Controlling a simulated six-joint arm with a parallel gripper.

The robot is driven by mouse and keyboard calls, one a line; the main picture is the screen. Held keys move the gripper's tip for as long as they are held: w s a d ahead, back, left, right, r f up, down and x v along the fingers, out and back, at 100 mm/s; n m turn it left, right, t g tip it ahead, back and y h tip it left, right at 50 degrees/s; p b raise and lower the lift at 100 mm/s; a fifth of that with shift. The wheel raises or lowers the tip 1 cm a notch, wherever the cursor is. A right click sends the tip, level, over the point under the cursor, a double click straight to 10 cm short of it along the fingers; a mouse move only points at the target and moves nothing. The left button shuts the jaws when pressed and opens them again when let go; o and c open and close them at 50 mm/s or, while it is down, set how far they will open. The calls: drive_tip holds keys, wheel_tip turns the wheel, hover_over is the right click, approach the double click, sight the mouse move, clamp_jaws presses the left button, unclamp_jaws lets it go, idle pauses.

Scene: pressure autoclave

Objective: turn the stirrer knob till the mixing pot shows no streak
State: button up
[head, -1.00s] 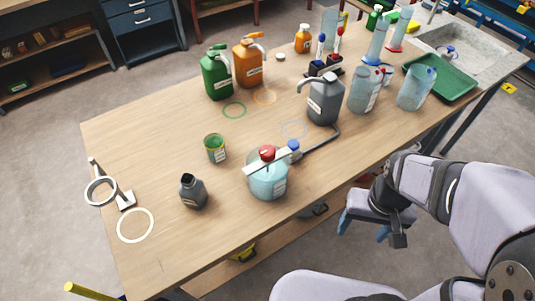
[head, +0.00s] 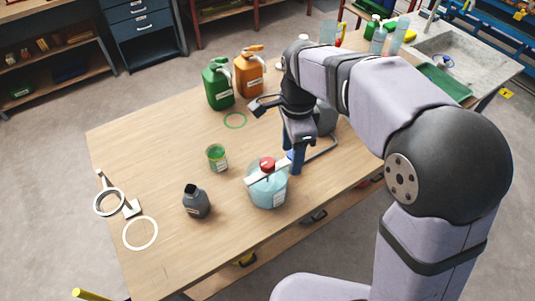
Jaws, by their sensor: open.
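The mixing pot (head: 266,191) is a clear vessel with pale blue contents and a white label, upright near the table's front edge. Whether a streak shows in it is too small to tell. A red knob (head: 267,164) stands on top, at the bar across the pot.
A green tin (head: 217,158) and a dark bottle (head: 196,201) stand left of the pot. Green (head: 218,85) and orange (head: 248,72) jugs stand at the back. A ring stand (head: 112,203) is at the left edge. My arm hides the right side.

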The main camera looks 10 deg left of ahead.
sight(267, 162)
drive_tip(key=a+r+m, duration=0.1)
drive_tip(key=a, duration=0.1)
drive_tip(key=a+m, duration=0.1)
drive_tip(key=a, duration=0.1)
drive_tip(key=a+r+m, duration=0.1)
drive_tip(key=a, duration=0.1)
drive_tip(key=shift+r+p, duration=0.3)
drive_tip(key=shift+r, duration=0.05)
drive_tip(key=shift+f, duration=0.15)
drive_tip(key=shift+f+p, duration=0.95)
drive_tip(key=shift+f, duration=2.6)
drive_tip(key=c, duration=1)
drive_tip(key=shift+c, duration=0.2)
